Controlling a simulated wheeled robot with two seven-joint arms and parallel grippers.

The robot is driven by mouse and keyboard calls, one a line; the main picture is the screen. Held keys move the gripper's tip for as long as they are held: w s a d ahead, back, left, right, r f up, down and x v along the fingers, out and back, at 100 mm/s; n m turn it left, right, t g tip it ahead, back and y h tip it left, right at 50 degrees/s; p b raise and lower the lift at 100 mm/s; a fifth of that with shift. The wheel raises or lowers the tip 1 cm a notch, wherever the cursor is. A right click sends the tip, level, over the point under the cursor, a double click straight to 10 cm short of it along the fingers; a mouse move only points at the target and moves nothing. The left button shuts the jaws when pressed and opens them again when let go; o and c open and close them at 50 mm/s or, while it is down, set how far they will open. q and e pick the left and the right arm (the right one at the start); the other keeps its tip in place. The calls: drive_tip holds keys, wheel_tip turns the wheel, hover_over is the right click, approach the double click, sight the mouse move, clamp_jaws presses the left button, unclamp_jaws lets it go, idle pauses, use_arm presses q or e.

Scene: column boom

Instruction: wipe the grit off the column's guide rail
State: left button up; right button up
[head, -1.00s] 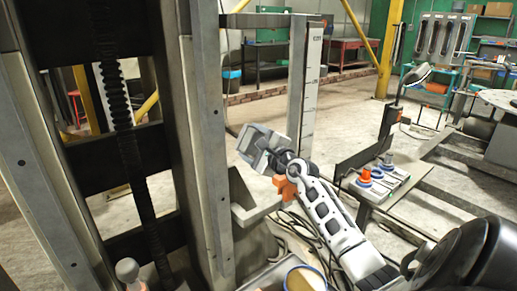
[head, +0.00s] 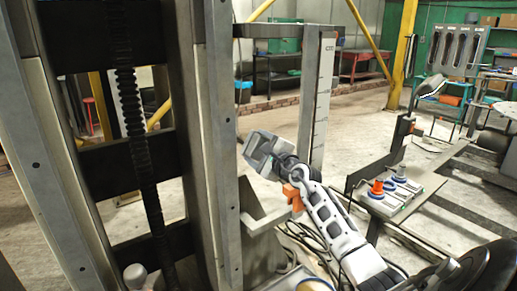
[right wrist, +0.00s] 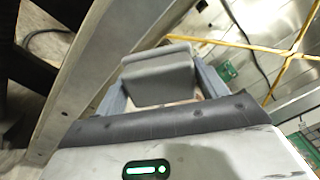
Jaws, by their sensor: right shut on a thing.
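The column (head: 190,120) stands upright at the left of the head view, with pale metal rails on both sides of a dark ribbed screw. Its right-hand rail (head: 222,150) is nearest my right gripper; I cannot tell grit on it. My right gripper (head: 262,150) is right of this rail, with a gap between them in the picture. It is shut on a grey block (right wrist: 160,75), which sits between the fingers in the right wrist view. The column's metal side (right wrist: 95,70) runs diagonally left of the block there. My left gripper is not in view.
A post with a printed scale (head: 316,100) stands behind the right gripper. Cables lie on the floor below it. A bench with red- and blue-based knobs (head: 377,188) stands at right. A white knob (head: 135,274) shows at the bottom left. Open floor lies beyond.

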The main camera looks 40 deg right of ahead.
sight(260, 136)
drive_tip(key=shift+w+d+b, duration=0.15)
drive_tip(key=shift+w+b, duration=0.3)
drive_tip(key=shift+w, duration=0.55)
wheel_tip(260, 136, up, 4)
drive_tip(key=p, duration=0.4)
drive_tip(key=shift+s, duration=0.1)
drive_tip(key=shift+w+f+b, duration=0.2)
drive_tip(key=shift+f+b, duration=1.45)
drive_tip(key=shift+f, duration=0.45)
